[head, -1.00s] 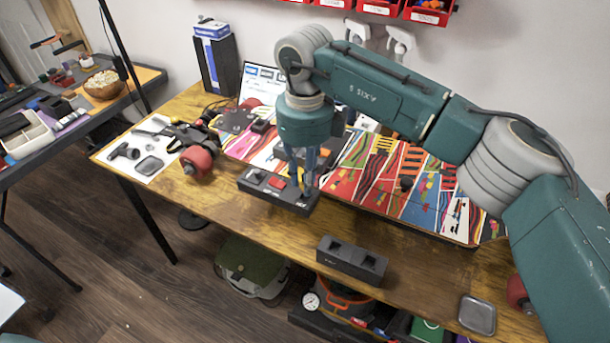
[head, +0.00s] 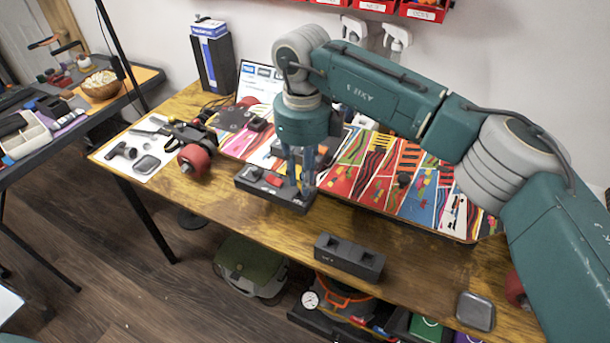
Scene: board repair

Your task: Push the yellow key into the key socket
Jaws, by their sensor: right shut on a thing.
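A black box (head: 261,182) with a red switch (head: 273,180) lies near the front edge of the table. My right gripper (head: 300,191) points straight down over the right end of this box. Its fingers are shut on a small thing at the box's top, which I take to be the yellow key. The fingers hide the key and the socket under it, so I cannot tell how deep the key sits. My left gripper is not in view.
A patterned skateboard deck (head: 400,190) lies behind the box. A red wheel (head: 193,159) is to its left. A dark two-slot block (head: 349,257) and a grey square tray (head: 476,311) are at the front. Bare wood (head: 230,215) lies before the box.

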